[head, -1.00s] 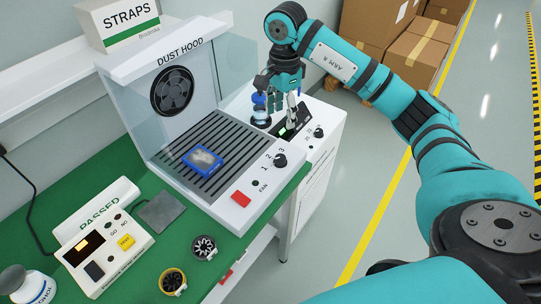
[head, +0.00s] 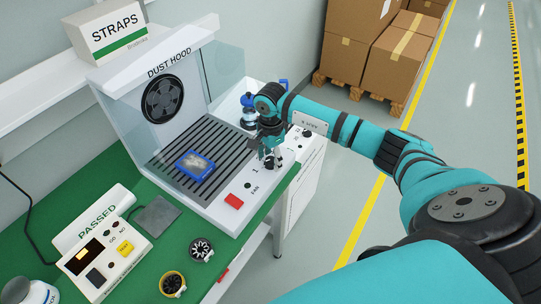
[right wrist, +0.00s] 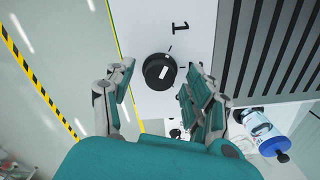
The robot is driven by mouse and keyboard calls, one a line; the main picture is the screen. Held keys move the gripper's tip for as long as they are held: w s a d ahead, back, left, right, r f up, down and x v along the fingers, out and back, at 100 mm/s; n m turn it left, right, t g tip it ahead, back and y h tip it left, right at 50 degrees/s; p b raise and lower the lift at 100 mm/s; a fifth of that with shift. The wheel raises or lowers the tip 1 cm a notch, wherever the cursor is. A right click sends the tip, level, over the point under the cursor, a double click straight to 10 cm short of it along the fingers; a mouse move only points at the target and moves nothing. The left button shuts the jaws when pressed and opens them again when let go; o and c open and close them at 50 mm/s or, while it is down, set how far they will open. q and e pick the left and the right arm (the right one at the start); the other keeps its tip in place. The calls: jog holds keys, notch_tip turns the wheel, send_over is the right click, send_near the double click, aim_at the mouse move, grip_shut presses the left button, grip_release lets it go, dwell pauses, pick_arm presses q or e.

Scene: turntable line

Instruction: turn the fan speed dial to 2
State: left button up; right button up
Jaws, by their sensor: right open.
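The fan speed dial (right wrist: 158,71) is a round black knob with a white pointer mark on the dust hood's (head: 207,191) white front panel. In the right wrist view a printed 1 (right wrist: 180,27) and a short tick stand just above it; the pointer leans toward that tick. The 2 and 3 are hidden. My right gripper (head: 270,160) is over the dial in the head view, hiding most of it. In the right wrist view its open fingers (right wrist: 155,88) stand on either side of the dial, with gaps visible. My left gripper is not in view.
A red button (head: 234,201) sits left of the dial. A blue-framed part (head: 195,165) lies on the hood's slotted grille. A blue-capped bottle (right wrist: 262,128) stands behind the gripper. A white tester (head: 104,255) and two small round fans are on the green bench.

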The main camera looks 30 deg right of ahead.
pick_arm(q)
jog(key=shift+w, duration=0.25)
pick_arm(e)
grip_shut()
